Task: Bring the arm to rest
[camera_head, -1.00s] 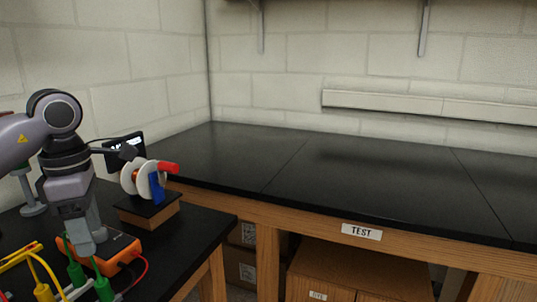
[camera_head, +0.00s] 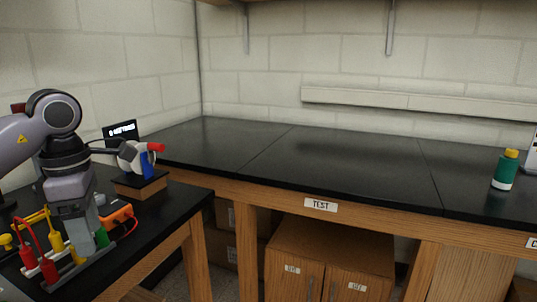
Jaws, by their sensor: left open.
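My left arm comes in from the left in the head view, over the black-topped side table (camera_head: 160,220). My left gripper (camera_head: 88,245) points down, with its fingers in front of the orange meter (camera_head: 118,215) and close to the red, yellow and green plugs. I see nothing held between the fingers, and the gripper is open. Whether the fingers touch the rack below cannot be told. My right gripper is not in view.
A spool device with red and blue parts (camera_head: 147,162) stands on a wooden block behind the gripper. A small black display (camera_head: 120,130) is behind it. The long TEST bench (camera_head: 330,165) is mostly bare. A green bottle (camera_head: 505,170) stands at its right.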

